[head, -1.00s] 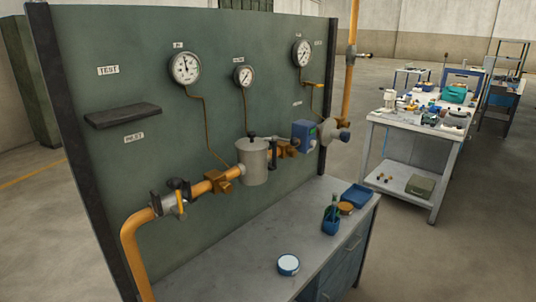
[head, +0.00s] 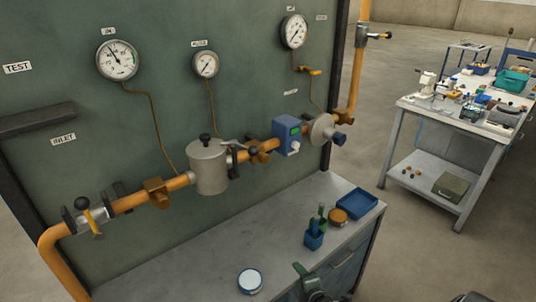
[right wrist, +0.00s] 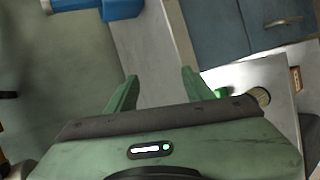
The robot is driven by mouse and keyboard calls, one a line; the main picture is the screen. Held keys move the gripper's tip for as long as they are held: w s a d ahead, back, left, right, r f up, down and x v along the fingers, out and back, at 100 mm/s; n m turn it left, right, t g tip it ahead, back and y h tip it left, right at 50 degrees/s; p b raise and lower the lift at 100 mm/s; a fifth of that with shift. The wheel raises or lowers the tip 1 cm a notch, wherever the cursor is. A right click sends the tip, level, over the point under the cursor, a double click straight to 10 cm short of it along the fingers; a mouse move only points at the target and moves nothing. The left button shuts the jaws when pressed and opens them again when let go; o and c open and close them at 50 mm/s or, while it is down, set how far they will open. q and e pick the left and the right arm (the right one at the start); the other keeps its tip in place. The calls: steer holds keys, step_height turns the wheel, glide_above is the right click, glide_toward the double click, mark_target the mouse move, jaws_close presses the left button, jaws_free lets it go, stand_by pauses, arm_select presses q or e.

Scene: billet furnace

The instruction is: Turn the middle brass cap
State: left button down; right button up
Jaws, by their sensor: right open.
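A yellow pipe runs along the green panel (head: 90,160). Brass fittings sit on it: one left of the grey canister (head: 157,192), one just right of the canister (head: 262,150). I cannot tell for sure which part is the middle brass cap; any caps are too small to make out. My right gripper (head: 304,273) shows low in the head view, over the bench front, well below and apart from the pipe. In the right wrist view its two green fingers (right wrist: 159,80) are spread with nothing between them. My left gripper is not in view.
The grey canister (head: 208,168), blue meter box (head: 286,136) and left lever valve (head: 92,218) stick out from the panel. The bench holds a white-topped tin (head: 250,281), a blue holder (head: 314,238) and a blue tray (head: 356,203). A cluttered table (head: 445,140) stands right.

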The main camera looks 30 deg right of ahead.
steer(key=w+d+r+n+t+y+p, duration=0.15)
steer(key=w+r+n, duration=0.3)
steer(key=r, duration=0.45)
steer(key=w+d+r+n+t, duration=0.1)
steer(key=w+r+n+t, duration=0.3)
steer(key=r, duration=0.6)
steer(key=n+y, duration=0.4)
steer(key=n, duration=1)
glide_toward(266, 159)
steer(key=w, duration=0.2)
steer(key=shift+m+t+h, duration=0.25)
steer(key=shift+t, duration=0.2)
steer(key=w, duration=0.4)
steer(key=w+f, duration=0.1)
steer(key=w, duration=0.1)
steer(key=shift+w+a, duration=0.15)
steer(key=shift+a, duration=0.2)
steer(key=shift+w+a+r, duration=0.1)
steer(key=shift+w+a, duration=0.05)
steer(key=shift+w, duration=0.4)
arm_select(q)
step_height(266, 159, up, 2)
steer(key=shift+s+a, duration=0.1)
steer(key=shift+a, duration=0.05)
arm_select(e)
jaws_close()
